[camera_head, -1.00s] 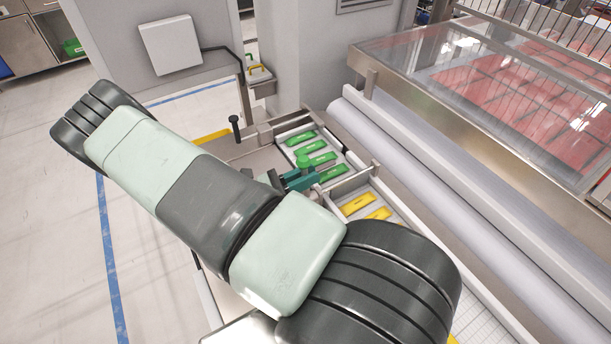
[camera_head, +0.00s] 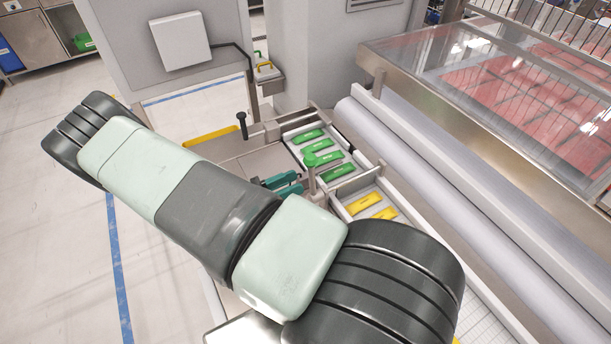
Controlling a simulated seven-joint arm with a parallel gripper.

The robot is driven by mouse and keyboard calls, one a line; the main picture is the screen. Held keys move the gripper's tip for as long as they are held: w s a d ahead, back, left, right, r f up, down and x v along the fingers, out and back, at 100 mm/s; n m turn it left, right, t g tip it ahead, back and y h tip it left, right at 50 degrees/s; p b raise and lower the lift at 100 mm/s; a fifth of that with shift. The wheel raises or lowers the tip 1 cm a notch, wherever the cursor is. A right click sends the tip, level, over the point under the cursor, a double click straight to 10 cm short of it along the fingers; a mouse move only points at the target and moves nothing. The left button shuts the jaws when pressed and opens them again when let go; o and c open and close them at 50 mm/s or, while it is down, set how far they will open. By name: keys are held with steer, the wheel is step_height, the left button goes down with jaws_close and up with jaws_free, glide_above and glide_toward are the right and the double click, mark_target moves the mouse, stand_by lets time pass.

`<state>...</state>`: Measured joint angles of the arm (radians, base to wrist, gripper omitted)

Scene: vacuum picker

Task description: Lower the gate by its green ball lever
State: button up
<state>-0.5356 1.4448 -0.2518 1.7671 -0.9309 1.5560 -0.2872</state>
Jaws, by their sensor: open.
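The green ball (camera_head: 310,159) sits on top of a thin, upright grey lever stem (camera_head: 312,183), beside the tray of green pieces. My gripper (camera_head: 282,183) has teal fingers, which are open and a little left of the stem. A gap shows between the fingers and the stem, and nothing is between the fingers. My forearm hides the foot of the lever and part of the machine below it. A metal crossbar (camera_head: 357,181) stands between the green and yellow pieces. I cannot tell whether it is the gate.
Several green pieces (camera_head: 338,172) lie in the channel behind the crossbar, and yellow pieces (camera_head: 363,202) in front of it. A black-knobbed post (camera_head: 242,118) stands at the back left. A long white roller (camera_head: 410,165) runs along the right. Open floor lies left.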

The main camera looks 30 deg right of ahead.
steer(key=v, duration=0.5)
stand_by(0.4)
step_height(320, 180, up, 22)
steer(key=s+a+m+g+y, duration=0.1)
steer(key=s+m+g+y, duration=0.15)
steer(key=m+y, duration=1)
steer(key=s+a+r+m+t+y, duration=0.2)
steer(key=s+r+m+t+y, duration=0.3)
steer(key=s+r+t+y, duration=0.3)
steer(key=s+r+t, duration=0.3)
steer(key=s+r, duration=0.1)
steer(key=r, duration=0.2)
steer(key=shift+s+a+r, duration=0.2)
steer(key=shift+a, duration=0.2)
